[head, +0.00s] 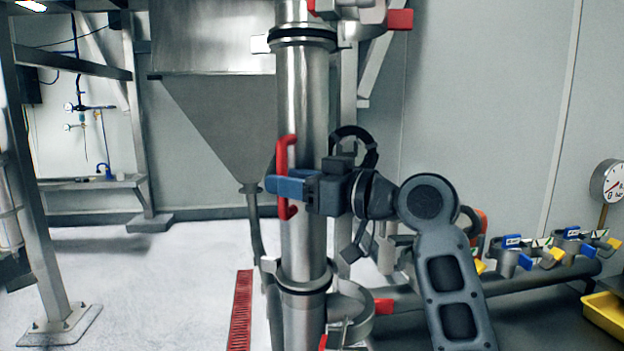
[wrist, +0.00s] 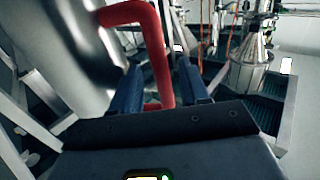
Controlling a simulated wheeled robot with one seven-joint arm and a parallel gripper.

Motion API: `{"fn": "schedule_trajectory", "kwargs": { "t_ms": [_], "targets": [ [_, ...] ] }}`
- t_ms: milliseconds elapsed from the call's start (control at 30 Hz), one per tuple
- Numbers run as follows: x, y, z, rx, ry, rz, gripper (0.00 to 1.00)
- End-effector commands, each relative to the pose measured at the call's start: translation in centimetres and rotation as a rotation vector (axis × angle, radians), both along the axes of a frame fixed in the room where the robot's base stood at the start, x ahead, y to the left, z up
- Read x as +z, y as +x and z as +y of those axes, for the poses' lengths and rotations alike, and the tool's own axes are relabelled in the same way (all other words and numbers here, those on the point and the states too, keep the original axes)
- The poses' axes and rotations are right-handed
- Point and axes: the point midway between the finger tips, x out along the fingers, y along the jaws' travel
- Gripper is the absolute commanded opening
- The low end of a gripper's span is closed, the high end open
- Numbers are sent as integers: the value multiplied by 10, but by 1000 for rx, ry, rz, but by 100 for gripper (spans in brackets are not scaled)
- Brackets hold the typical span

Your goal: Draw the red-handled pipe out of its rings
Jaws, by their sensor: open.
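The steel pipe (head: 306,90) stands upright in the middle of the head view. Its red handle (head: 282,152) is on its left side, and a ring (head: 302,36) sits above and another ring (head: 302,286) below. My gripper (head: 272,185) reaches across the front of the pipe at the handle's height, its blue fingers pointing left. In the wrist view the red handle (wrist: 153,45) passes between the two open blue fingers (wrist: 157,85). The pipe (wrist: 65,50) fills the upper left there. I cannot tell whether a finger touches the handle.
Open clamps with red levers (head: 350,310) stand right of the pipe, low and high. A steel hopper (head: 220,110) is behind it. Clamps with blue and yellow levers (head: 560,245) line a rail at the right, near a gauge (head: 607,182). The floor (head: 150,260) at the left is mostly clear.

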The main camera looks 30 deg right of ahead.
Motion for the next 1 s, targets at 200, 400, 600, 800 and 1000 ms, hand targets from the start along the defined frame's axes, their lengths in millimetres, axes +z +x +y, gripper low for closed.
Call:
{"fn": "schedule_trajectory", "kwargs": {
  "t_ms": [200,400,600,800,1000],
  "targets": [
    [1,14,9,1,-1,-1,45],
    [0,16,10,0,-1,-1,45],
    [0,16,10,0,-1,-1,35],
    [0,16,9,0,-1,-1,16],
    [0,16,9,-1,0,-1,0]
  ]
}}
